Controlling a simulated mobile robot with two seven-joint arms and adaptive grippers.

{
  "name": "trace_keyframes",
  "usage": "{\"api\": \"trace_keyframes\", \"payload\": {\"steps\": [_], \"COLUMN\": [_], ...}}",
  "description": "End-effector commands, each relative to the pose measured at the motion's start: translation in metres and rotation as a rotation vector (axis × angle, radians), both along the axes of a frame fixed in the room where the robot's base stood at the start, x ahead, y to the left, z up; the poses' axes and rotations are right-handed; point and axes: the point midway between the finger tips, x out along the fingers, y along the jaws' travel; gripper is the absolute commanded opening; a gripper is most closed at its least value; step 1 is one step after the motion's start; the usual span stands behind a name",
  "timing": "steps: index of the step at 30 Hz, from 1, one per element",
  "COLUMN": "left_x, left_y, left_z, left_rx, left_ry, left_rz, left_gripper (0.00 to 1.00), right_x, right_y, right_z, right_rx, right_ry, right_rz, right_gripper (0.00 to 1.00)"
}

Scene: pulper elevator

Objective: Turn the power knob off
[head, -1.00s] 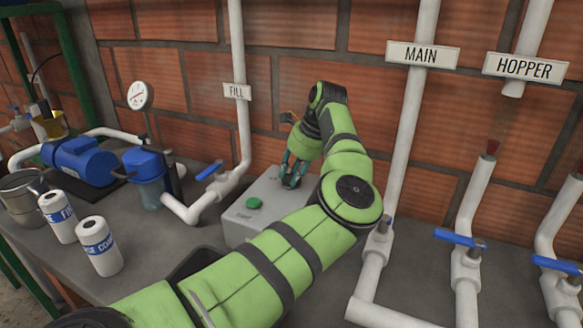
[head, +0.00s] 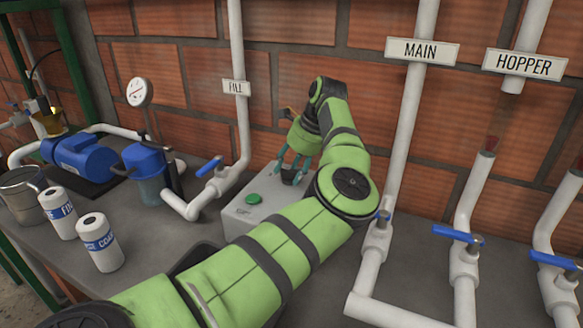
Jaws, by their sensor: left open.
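The power knob (head: 289,177) is a small dark knob on top of the grey control box (head: 240,221), behind the green button (head: 254,199). My left gripper (head: 289,172) points down at the knob from above. Its teal fingers are open, one on each side of the knob. I cannot tell whether a finger touches it. The knob's marking and setting are too small to read. My left arm hides the right part of the box. My right gripper is out of view.
White pipes with blue valve handles stand right of the arm, under the MAIN sign (head: 421,50) and HOPPER sign (head: 524,65). The FILL valve handle (head: 209,167) is left of the box. Two white filter rolls, a blue pump (head: 80,158) and a metal pot stand further left.

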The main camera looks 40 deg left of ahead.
Motion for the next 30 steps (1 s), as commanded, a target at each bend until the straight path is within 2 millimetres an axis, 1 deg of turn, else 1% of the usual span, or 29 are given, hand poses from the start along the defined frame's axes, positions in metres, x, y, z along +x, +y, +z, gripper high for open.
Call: {"api": "trace_keyframes", "payload": {"steps": [1, 5, 8, 15, 18, 21, 25, 30], "left_x": [0.000, 0.002, 0.004, 0.010, 0.012, 0.014, 0.014, 0.014], "left_y": [0.000, -0.004, -0.010, -0.029, -0.035, -0.040, -0.043, -0.044], "left_z": [0.001, 0.010, 0.026, 0.074, 0.090, 0.102, 0.110, 0.111], "left_rx": [0.000, 0.000, 0.001, 0.001, 0.000, 0.000, 0.000, 0.000], "left_ry": [0.000, -0.002, -0.003, -0.003, -0.002, -0.001, 0.000, 0.000], "left_rz": [-0.001, -0.003, -0.003, -0.002, -0.003, -0.002, 0.001, 0.001], "left_gripper": [0.49, 0.49, 0.49, 0.49, 0.49, 0.49, 0.49, 0.49], "right_x": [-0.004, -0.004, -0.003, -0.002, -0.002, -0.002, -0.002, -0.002], "right_y": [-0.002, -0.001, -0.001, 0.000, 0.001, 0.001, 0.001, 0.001], "right_z": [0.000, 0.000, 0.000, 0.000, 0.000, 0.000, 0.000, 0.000], "right_rx": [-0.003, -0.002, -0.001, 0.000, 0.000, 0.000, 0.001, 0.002], "right_ry": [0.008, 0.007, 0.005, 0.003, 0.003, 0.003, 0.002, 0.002], "right_rz": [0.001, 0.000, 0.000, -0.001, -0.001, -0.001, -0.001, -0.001], "right_gripper": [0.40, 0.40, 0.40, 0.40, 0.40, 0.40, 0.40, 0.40]}}
